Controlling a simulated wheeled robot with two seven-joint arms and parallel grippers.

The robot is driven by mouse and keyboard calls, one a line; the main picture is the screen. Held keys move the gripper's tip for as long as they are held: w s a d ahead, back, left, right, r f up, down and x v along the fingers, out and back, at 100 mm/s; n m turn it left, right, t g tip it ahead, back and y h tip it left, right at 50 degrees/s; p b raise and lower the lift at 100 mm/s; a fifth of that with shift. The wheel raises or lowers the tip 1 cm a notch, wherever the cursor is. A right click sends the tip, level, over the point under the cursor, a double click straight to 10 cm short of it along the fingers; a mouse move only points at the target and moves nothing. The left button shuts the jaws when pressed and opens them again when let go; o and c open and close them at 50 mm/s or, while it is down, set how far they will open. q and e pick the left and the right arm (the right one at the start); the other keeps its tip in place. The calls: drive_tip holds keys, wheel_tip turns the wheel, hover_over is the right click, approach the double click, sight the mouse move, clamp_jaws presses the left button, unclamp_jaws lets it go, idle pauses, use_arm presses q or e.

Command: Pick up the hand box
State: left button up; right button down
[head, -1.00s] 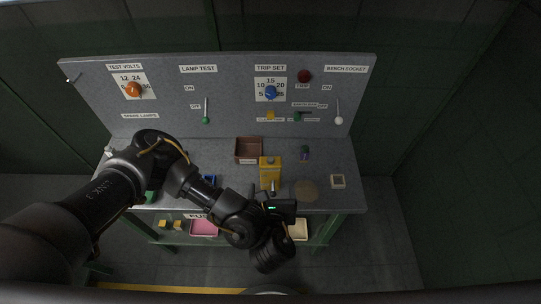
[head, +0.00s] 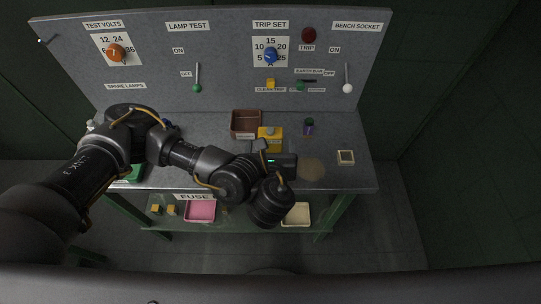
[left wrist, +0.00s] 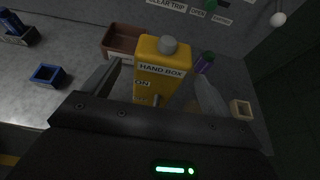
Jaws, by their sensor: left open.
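The hand box (left wrist: 161,68) is a yellow box with a grey knob on top and a "HAND BOX" label. In the left wrist view it stands upright between the two fingers of my left gripper (left wrist: 158,92), which are spread apart; I cannot tell whether they touch it. In the head view the hand box (head: 270,135) is on the bench, its near part hidden behind my left gripper (head: 268,147). My right gripper is not in either view.
A brown tray (head: 246,122) stands just left of the hand box. A purple-and-green piece (head: 308,126) and a small cream square holder (head: 346,157) are to the right. The switch panel (head: 222,50) rises behind. A blue holder (left wrist: 48,74) is at left.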

use_arm(q)
drive_tip(key=shift+w+f+b, duration=0.2)
drive_tip(key=shift+w+b, duration=0.1)
drive_tip(key=shift+w, duration=0.05)
drive_tip(key=shift+w+r, duration=0.1)
drive_tip(key=shift+r, duration=0.05)
drive_tip(key=shift+w+p, duration=0.25)
drive_tip(key=shift+p, duration=0.05)
drive_tip(key=p+x, duration=0.1)
drive_tip(key=x, duration=0.2)
drive_tip(key=shift+w, duration=0.35)
drive_tip(key=shift+w+f, duration=0.35)
drive_tip(key=shift+f, duration=0.1)
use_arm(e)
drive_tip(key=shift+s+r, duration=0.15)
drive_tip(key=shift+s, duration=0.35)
use_arm(q)
drive_tip(key=c, duration=1.3)
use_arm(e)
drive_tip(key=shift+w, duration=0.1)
